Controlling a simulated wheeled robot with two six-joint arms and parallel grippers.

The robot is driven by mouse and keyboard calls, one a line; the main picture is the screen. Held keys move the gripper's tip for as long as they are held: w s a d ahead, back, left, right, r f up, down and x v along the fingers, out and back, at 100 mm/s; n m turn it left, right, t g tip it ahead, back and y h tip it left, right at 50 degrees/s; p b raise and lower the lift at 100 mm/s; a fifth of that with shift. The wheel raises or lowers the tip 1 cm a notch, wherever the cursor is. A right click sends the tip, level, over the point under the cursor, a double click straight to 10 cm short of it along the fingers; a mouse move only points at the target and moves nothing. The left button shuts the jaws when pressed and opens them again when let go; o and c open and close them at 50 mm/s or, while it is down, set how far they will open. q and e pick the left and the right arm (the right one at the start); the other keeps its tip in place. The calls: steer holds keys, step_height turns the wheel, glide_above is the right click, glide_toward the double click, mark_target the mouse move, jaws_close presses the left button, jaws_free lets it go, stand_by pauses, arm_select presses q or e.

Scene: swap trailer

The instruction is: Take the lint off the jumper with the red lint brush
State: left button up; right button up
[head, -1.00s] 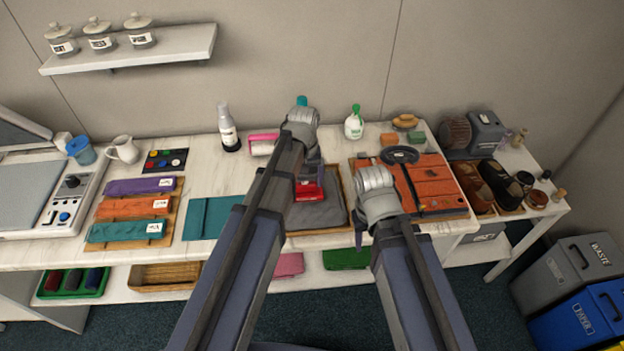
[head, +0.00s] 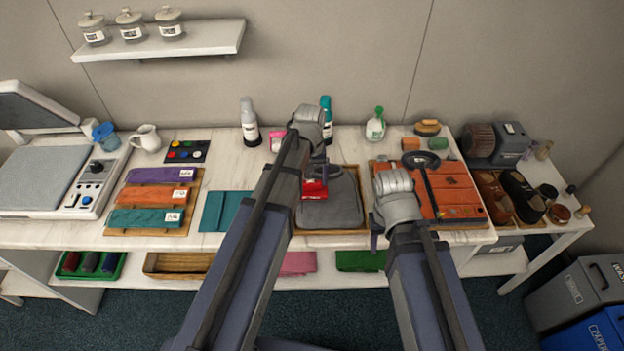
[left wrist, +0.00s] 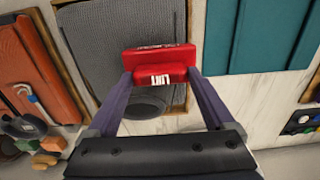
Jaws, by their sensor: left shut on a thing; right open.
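The red lint brush (left wrist: 160,62), with white lettering, is gripped between the fingers of my left gripper (left wrist: 162,78) in the left wrist view. It also shows in the head view (head: 314,189), over the left part of the grey jumper (head: 340,208). The jumper lies folded on a wooden tray (head: 330,231) and shows in the left wrist view (left wrist: 95,38). I cannot tell whether the brush touches the cloth. No lint can be made out. My right gripper (head: 376,228) is open and empty, at the gap between the jumper and the orange jacket.
An orange garment (head: 460,190) lies right of the jumper, a teal folded cloth (head: 226,211) left of it. Bottles (head: 249,122) stand behind, against the wall. Shoes (head: 522,195) are at the far right. Bare marble shows between the tray and the teal cloth.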

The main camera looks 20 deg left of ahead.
arm_select(q)
steer(key=shift+w+a, duration=0.15)
steer(key=shift+w, duration=0.45)
steer(key=shift+f, duration=0.1)
steer(key=shift+w+d, duration=0.15)
steer(key=shift+d, duration=0.1)
steer(key=shift+w+d, duration=0.25)
steer(key=shift+d, duration=0.55)
steer(key=shift+w+d, duration=0.2)
steer(key=shift+d, duration=0.6)
steer(key=shift+d, duration=0.1)
steer(key=shift+w+d, duration=0.25)
steer(key=shift+d, duration=0.65)
steer(key=shift+w+d, duration=0.2)
steer(key=shift+d, duration=0.65)
